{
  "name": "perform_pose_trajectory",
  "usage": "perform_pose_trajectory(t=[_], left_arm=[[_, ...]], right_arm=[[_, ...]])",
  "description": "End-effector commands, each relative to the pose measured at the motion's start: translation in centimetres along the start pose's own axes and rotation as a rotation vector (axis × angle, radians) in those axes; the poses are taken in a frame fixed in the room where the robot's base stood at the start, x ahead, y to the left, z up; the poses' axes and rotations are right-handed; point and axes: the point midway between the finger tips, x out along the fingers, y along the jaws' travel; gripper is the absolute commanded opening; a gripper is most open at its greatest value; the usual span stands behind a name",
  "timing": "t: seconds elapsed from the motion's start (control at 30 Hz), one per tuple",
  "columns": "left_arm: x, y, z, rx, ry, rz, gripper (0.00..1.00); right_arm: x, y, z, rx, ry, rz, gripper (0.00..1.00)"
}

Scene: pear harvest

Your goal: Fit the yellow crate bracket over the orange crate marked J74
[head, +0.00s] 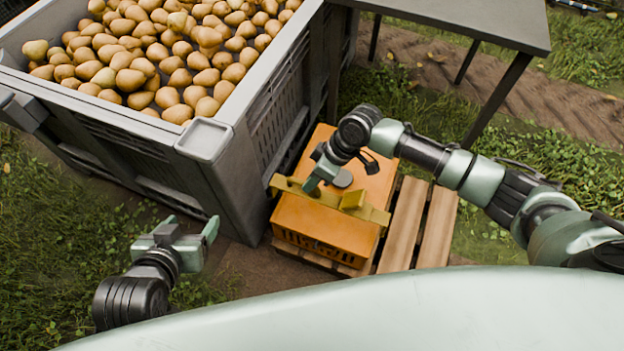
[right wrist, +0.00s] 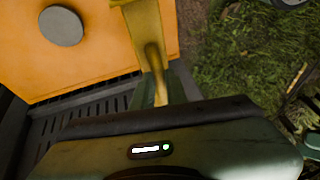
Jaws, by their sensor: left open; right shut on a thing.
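The orange crate (head: 318,228) stands on a wooden pallet beside the grey bin; no J74 marking is readable. It also shows in the right wrist view (right wrist: 110,50), with a grey disc on its top. The yellow crate bracket (head: 374,213) spans the crate's top from side to side, with its ends at the crate's edges. I cannot tell whether it touches the crate. My right gripper (head: 318,178) is shut on the bracket near its left end; the grip shows in the right wrist view (right wrist: 147,32). My left gripper (head: 190,226) is open and empty, left of the crate.
A large grey bin (head: 205,138) full of pears (head: 150,55) stands close against the crate's left side. Bare pallet slats (head: 437,225) lie right of the crate. A grey table (head: 470,18) stands behind. Grass lies around.

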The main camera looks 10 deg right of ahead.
Motion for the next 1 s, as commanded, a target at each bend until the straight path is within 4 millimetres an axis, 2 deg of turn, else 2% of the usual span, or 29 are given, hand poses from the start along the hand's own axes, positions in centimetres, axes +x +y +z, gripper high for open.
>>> perform_pose_trajectory(t=[0.5, 1.0], left_arm=[[0.4, 0.6, -4.6, 0.003, 0.221, 0.014, 0.7], [-0.3, 1.2, -9.0, 0.003, 0.439, 0.026, 0.7]], right_arm=[[0.7, 0.1, 0.3, -0.001, 0.001, 0.0, 0.0], [1.6, 0.3, 0.6, 0.0, 0.001, 0.0, 0.0]])
